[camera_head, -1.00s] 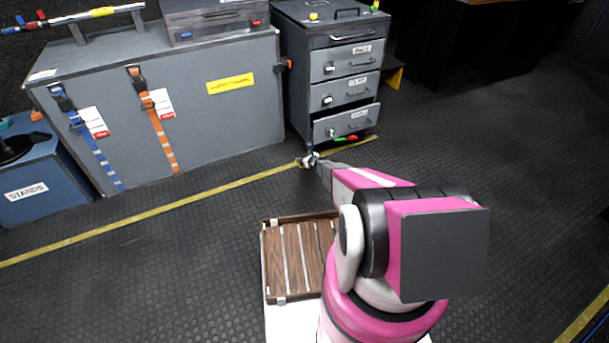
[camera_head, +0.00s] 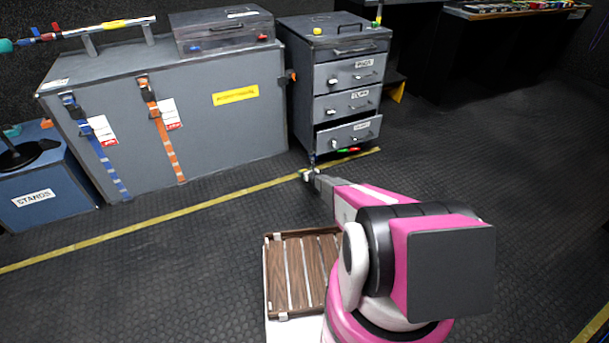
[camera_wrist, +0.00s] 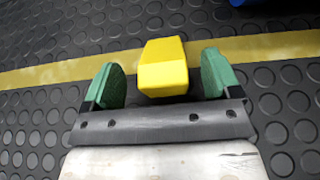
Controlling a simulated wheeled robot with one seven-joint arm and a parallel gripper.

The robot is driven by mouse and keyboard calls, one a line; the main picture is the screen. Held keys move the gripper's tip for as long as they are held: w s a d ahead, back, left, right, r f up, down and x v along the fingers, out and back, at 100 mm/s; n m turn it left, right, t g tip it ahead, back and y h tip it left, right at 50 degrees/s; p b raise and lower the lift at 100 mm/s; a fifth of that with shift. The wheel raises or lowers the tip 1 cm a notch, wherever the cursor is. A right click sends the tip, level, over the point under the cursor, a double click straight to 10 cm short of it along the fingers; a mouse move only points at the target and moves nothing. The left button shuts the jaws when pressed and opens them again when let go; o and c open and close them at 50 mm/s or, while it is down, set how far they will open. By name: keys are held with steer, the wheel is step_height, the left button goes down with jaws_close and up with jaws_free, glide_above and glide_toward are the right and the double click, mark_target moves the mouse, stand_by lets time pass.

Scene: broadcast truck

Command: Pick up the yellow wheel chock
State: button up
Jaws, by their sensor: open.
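The yellow wheel chock (camera_wrist: 163,68) lies on the dark studded floor over the yellow floor line in the wrist view. My gripper (camera_wrist: 160,82) is open, with one green fingertip on each side of the chock. A narrow gap shows on both sides, so the fingers look apart from it. In the head view, my gripper (camera_head: 309,175) is low by the floor line, near the foot of the grey drawer cabinet. I cannot clearly make out the chock there.
The grey drawer cabinet (camera_head: 340,92) stands just behind the gripper, its lowest drawer partly open. A large grey case (camera_head: 225,135) with blue and orange straps is to the left. A blue STANDS box (camera_head: 55,185) is farther left. Floor to the right (camera_head: 480,150) is clear.

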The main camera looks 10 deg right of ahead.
steer(key=x, duration=0.3)
steer(key=shift+f, duration=0.15)
steer(key=c, duration=1.1)
steer(key=shift+o, duration=0.2)
